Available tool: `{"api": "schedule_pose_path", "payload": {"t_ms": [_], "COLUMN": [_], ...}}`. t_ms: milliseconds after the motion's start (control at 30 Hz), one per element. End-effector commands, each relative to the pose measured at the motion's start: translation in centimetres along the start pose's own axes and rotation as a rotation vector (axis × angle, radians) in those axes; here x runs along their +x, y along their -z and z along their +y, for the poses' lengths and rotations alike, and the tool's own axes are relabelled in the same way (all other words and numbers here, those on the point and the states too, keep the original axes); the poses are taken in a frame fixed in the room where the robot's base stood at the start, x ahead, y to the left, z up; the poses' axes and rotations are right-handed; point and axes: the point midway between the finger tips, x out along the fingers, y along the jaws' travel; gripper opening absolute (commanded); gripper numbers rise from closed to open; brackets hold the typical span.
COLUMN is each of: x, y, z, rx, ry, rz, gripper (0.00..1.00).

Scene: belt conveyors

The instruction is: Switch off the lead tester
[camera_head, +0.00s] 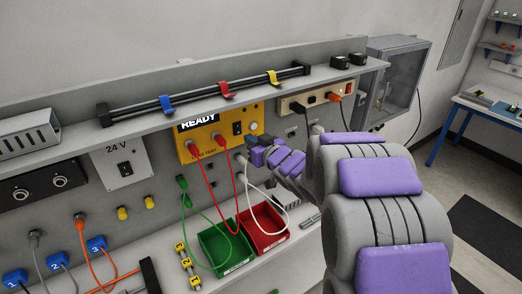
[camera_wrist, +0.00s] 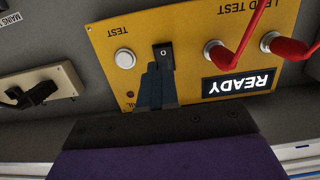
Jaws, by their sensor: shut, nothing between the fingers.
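The lead tester (camera_head: 215,136) is a yellow panel on the back wall of the bench. Its display (camera_head: 199,122) is lit and reads READY; it shows upside down in the wrist view (camera_wrist: 238,85). A black rocker switch marked O (camera_wrist: 163,52) and a round white TEST button (camera_wrist: 125,58) are on the panel. My gripper (camera_wrist: 155,72) is shut and empty, its fingertips right at the lower edge of the switch in the wrist picture. I cannot tell whether they touch. In the head view my gripper (camera_head: 254,142) is at the panel's right side.
Red leads (camera_wrist: 236,45) are plugged into the tester. A power strip (camera_head: 318,98) with plugs is to its right. Green (camera_head: 207,243) and red (camera_head: 250,238) bins stand below. A shelf (camera_head: 230,86) overhangs the panel; coloured clips sit on its rail.

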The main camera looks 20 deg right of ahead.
Motion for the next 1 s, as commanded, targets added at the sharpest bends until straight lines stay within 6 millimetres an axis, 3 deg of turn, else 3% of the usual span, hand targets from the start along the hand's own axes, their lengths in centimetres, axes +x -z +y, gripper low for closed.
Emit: {"api": "schedule_pose_path", "payload": {"t_ms": [100, 300, 800, 1000], "x": [2.0, 3.8, 4.4, 5.4], "y": [0.0, -0.1, 0.0, -0.7], "z": [0.0, 0.0, 0.0, -0.1], "rx": [-0.003, 0.0, 0.0, 0.002], "ry": [0.001, 0.0, 0.0, 0.002], "rz": [0.002, 0.0, 0.005, 0.104], "gripper": [0.0, 0.0, 0.0, 0.0]}}
